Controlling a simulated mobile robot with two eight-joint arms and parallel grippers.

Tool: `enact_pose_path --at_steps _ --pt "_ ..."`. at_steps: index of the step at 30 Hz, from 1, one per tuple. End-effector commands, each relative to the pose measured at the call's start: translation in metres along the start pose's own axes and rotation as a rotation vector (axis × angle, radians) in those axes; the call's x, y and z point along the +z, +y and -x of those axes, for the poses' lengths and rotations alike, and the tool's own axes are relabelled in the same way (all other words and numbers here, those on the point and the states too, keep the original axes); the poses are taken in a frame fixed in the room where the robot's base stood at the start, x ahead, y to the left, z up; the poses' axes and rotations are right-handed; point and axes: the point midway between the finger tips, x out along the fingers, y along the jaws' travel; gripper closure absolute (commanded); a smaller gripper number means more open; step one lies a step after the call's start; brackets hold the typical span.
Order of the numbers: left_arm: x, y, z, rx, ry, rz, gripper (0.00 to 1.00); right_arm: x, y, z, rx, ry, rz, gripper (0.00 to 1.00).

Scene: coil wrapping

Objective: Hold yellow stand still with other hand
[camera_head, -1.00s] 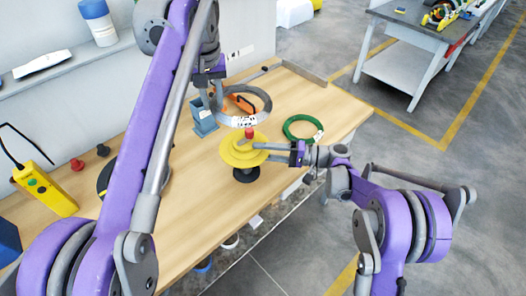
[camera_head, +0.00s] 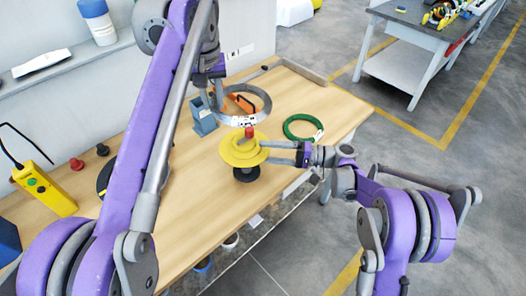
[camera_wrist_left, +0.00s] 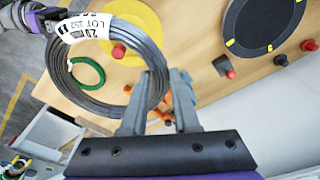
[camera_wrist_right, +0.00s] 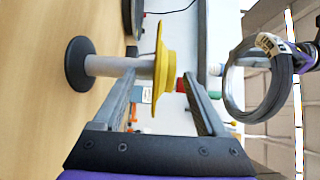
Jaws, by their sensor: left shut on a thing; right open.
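The yellow stand (camera_head: 236,152) is upright near the table's front edge, with a red top and black base. In the right wrist view its yellow flange (camera_wrist_right: 163,62) appears between my fingers, with its grey stem to the left. My right gripper (camera_head: 269,152) is open, its fingers pointing at the stand from the right; I cannot tell whether they touch it. My left gripper (camera_wrist_left: 168,78) is shut on a grey wire coil (camera_wrist_left: 62,82) with a white label. The coil (camera_head: 266,101) is held above the table, behind the stand. It also shows in the right wrist view (camera_wrist_right: 236,85).
A green coil (camera_head: 290,122) lies right of the stand. A blue-grey block (camera_head: 204,119) and an orange tool (camera_head: 241,103) are behind it. A yellow control box (camera_head: 45,190) stands at left. The table's right end is mostly clear.

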Motion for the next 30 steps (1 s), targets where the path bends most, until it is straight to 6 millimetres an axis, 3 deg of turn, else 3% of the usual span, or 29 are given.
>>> enact_pose_path --at_steps 9,15,30 --pt "0.000 0.000 0.001 0.001 0.000 0.000 1.00 -0.001 0.001 0.066 0.002 0.003 0.000 0.25" --pt "0.000 0.000 0.001 0.001 0.000 0.000 1.00 0.000 0.001 0.093 0.002 0.001 0.000 0.25" --pt "0.000 0.000 0.001 0.001 0.000 0.000 1.00 0.000 0.001 0.102 0.002 0.000 0.000 0.25"
